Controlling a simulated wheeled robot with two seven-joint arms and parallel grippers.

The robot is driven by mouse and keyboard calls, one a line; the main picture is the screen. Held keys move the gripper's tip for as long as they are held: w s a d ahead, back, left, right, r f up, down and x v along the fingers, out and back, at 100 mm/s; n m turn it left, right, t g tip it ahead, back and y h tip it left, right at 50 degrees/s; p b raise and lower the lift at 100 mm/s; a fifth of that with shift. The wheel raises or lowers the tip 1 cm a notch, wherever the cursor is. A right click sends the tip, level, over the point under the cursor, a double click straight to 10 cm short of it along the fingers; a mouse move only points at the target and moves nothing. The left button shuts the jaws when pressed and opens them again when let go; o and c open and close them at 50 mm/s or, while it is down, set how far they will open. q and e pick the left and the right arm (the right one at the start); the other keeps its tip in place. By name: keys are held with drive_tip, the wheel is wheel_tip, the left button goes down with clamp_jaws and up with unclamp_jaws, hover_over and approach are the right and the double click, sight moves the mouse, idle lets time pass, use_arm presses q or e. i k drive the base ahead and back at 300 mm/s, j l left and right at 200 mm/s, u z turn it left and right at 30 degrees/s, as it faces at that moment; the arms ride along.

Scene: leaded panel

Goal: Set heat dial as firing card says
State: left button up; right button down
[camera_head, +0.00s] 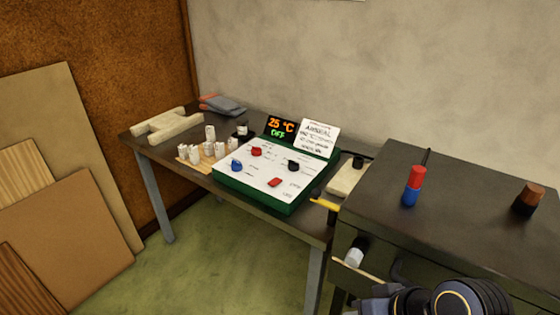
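A green control box with a white sloping panel (262,180) stands on the dark table. Its display (281,127) reads 25 °C and OFF. The firing card (317,136) leans beside the display, with ANNEAL as its heading; its smaller lines are too small to read. The panel carries a red knob (256,152), a blue knob (236,165), a black knob (293,165) and a red switch (275,182). The panel print is too small to tell which knob is the heat dial. Neither gripper shows; a dark jointed part of mine is at the bottom right.
Several white pieces (209,133) stand on a wooden board left of the box. A pale frame-like block (167,126) and grey-red gloves (222,104) lie behind.

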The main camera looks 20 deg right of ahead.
sight(256, 152)
drive_tip(key=i+j, duration=0.2)
drive_tip(key=i, duration=0.4)
drive_tip(key=i+j, duration=0.15)
drive_tip(key=i, duration=0.4)
drive_tip(key=i+j, duration=0.2)
drive_tip(key=i, duration=0.4)
